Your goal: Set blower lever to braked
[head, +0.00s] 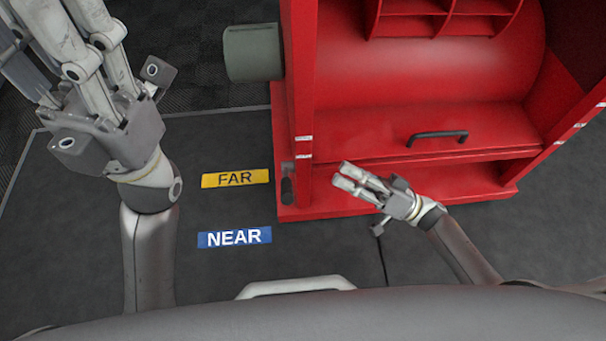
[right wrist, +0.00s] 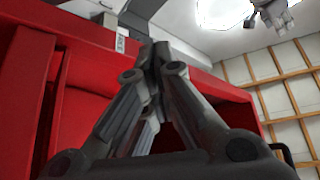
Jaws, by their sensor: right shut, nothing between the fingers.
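My right gripper (head: 345,175) is shut and empty, in front of the red cabinet's left post. In the right wrist view its fingers (right wrist: 155,58) meet at the tips, near a white label on the red frame. A small grey lever-like part (head: 288,170) sits low on the left post, just left of the fingertips, with a small gap in the head view. I cannot tell its setting, and the labels beside it are too small to read. My left gripper (head: 50,35) is raised at the upper left, its fingers spread and empty, tips partly out of frame.
The red cabinet (head: 455,120) has a black drawer handle (head: 437,137) and shelves above. A grey-green cylinder (head: 252,52) sticks out at its left. A yellow FAR floor sign (head: 236,179) and a blue NEAR sign (head: 234,237) lie on clear dark floor.

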